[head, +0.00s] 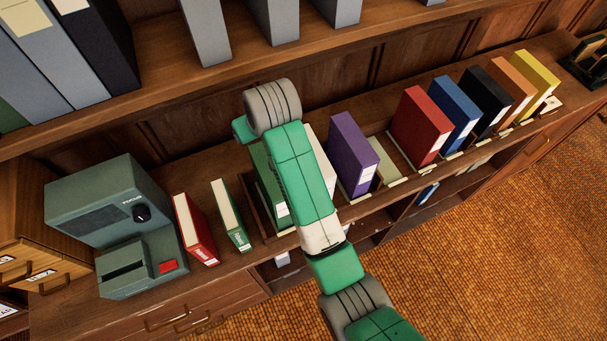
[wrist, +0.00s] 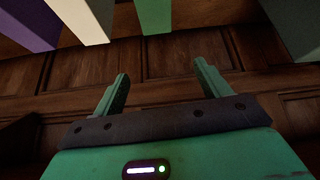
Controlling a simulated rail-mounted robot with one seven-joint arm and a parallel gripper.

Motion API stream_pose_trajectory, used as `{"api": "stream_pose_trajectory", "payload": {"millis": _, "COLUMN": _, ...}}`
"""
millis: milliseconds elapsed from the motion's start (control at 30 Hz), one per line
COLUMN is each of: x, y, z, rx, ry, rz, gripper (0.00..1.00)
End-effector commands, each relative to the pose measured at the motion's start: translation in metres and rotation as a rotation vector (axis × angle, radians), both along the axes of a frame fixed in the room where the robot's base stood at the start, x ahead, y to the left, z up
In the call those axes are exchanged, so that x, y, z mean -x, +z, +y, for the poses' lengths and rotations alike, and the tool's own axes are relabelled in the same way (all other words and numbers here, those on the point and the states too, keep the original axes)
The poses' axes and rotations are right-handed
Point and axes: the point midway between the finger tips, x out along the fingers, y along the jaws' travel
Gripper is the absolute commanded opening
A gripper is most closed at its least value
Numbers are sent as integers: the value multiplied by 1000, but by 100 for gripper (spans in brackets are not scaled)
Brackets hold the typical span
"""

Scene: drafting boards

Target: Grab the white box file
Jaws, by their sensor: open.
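The white box file (head: 323,162) stands upright on the long wooden shelf in the head view, mostly hidden behind my arm. It is between a green file (head: 271,186) and a purple file (head: 356,155). In the wrist view the white file (wrist: 79,20) shows at the top left, between the purple file (wrist: 28,27) and the green file (wrist: 155,16). My gripper (wrist: 160,84) is open and empty in the wrist view, with wood panelling behind its fingers. It is apart from the files. Its fingers are hidden in the head view.
Red (head: 421,128), blue, black, orange and yellow files stand to the right. A grey-green machine (head: 100,205), a red book (head: 196,229) and a green book (head: 231,215) stand to the left. An upper shelf (head: 150,92) with grey files runs above.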

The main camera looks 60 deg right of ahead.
Motion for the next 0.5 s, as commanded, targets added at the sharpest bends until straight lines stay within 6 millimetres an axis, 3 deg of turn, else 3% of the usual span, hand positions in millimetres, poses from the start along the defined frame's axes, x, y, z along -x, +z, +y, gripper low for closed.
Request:
{"api": "stream_pose_trajectory", "payload": {"millis": 33, "x": 24, "y": -28, "z": -22, "rx": -56, "ry": -45, "rz": 73, "gripper": 75}}
{"api": "stream_pose_trajectory", "payload": {"millis": 100, "x": 57, "y": -58, "z": -43, "rx": -138, "ry": -96, "rz": 169, "gripper": 75}}
{"api": "stream_pose_trajectory", "payload": {"millis": 200, "x": 92, "y": -85, "z": -59, "rx": -229, "ry": -142, "rz": 262, "gripper": 75}}
{"api": "stream_pose_trajectory", "payload": {"millis": 300, "x": 107, "y": -95, "z": -64, "rx": -269, "ry": -160, "rz": 301, "gripper": 75}}
{"api": "stream_pose_trajectory", "payload": {"millis": 500, "x": 108, "y": -101, "z": -65, "rx": -277, "ry": -162, "rz": 308, "gripper": 75}}
